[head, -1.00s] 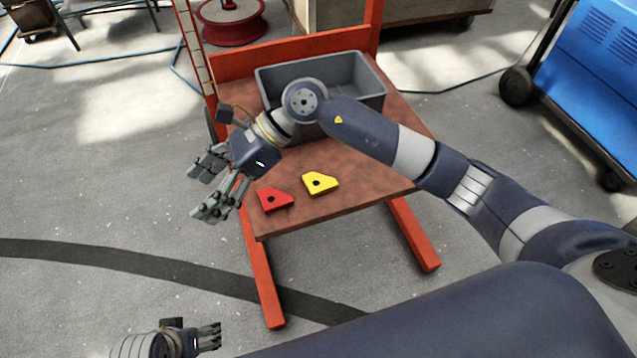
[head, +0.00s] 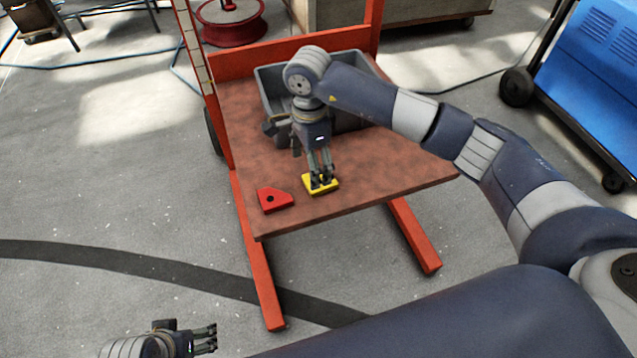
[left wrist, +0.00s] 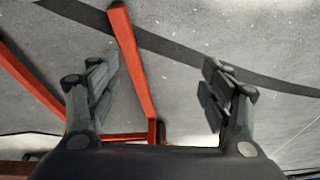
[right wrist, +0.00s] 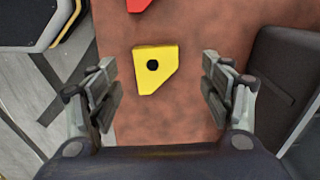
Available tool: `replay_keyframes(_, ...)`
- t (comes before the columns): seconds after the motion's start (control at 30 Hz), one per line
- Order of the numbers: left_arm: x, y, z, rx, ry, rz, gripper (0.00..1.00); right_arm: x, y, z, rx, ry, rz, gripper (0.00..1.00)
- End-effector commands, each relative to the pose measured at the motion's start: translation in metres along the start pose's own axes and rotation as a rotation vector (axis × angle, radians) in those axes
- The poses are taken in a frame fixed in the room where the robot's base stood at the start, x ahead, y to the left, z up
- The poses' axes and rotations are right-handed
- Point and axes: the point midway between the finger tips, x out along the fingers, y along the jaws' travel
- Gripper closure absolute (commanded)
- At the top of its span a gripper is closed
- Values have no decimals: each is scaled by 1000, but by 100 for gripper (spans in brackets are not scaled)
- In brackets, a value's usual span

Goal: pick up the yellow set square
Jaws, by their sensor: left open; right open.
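The yellow set square (head: 324,190), a flat block with a dark round hole, lies near the front edge of the brown cart top. The fingers of my right gripper (head: 322,180) overlap it in the head view, and I cannot tell whether they touch it. In the right wrist view the yellow set square (right wrist: 153,68) shows between the open, empty fingers of the right gripper (right wrist: 161,80), slightly nearer the left one. My left gripper (head: 205,339) is low at the bottom left, away from the cart. Its open fingers (left wrist: 160,85) have only floor and red frame bars beyond them.
A similar red block (head: 274,199) lies just left of the yellow one. A grey bin (head: 268,88) stands at the back of the cart top (head: 400,165). The cart's red frame (head: 262,270) stands on open floor. A blue machine (head: 600,85) is at the right.

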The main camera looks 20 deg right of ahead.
Motion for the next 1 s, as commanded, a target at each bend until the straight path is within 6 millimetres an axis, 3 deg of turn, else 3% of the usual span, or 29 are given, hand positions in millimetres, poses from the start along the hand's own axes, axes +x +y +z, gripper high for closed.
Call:
replay_keyframes(0.3,-24,-1,0,-1,11,-2,27,45,6,8,1,-2,4,27)
replay_keyframes(0.63,-30,-1,0,-2,13,-3,27,51,5,8,-1,-2,1,27)
replay_keyframes(0.83,-30,-1,0,-2,13,-3,27,51,5,8,0,-2,1,72)
replay_keyframes(0.87,-30,-1,0,-2,13,-3,27,51,5,8,0,-2,1,76)
replay_keyframes(1.0,-30,-1,0,-2,13,-3,27,50,5,8,0,-2,1,77)
